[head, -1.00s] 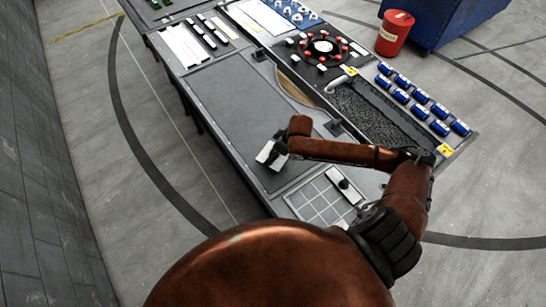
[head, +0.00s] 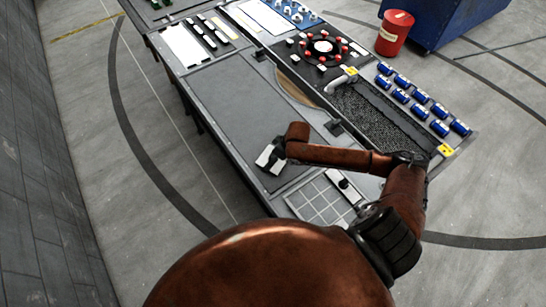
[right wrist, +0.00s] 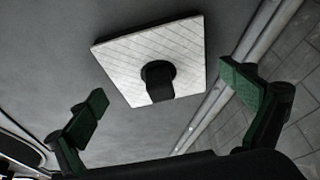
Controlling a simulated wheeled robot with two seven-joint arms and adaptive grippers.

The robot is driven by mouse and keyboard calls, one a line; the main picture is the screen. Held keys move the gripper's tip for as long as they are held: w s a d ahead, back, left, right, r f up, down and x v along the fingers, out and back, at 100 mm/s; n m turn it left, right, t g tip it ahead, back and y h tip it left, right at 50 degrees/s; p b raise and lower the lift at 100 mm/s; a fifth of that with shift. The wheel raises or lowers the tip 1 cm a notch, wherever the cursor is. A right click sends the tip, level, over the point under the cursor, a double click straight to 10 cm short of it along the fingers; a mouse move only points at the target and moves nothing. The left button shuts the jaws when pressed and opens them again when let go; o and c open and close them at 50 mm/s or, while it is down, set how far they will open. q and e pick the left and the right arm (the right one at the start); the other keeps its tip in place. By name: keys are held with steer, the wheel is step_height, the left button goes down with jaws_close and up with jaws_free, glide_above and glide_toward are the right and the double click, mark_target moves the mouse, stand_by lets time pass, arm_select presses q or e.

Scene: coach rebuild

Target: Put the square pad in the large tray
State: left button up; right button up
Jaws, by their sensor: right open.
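The square pad (right wrist: 150,60) is white, with a quilted pattern and a black knob (right wrist: 158,80) on it. It lies on a flat grey surface near a metal edge. In the head view the pad (head: 264,158) is partly hidden by my right arm. My right gripper (right wrist: 165,106) is open, its two green-padded fingers apart on either side of the pad and not touching it. In the head view the gripper (head: 278,158) is at the pad, mostly hidden. A large grey panel (head: 235,105) lies under the pad; I cannot tell whether it is the large tray. My left gripper is not in view.
A gridded panel (head: 318,203) with a black-knobbed piece is at the near end of the bench. A dark mesh trough (head: 370,112), a bent pipe (head: 338,82) and several blue blocks (head: 420,97) stand to the right. A red drum (head: 395,33) stands beyond.

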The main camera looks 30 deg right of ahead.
steer(key=shift+r, duration=0.1)
steer(key=v, duration=1.2)
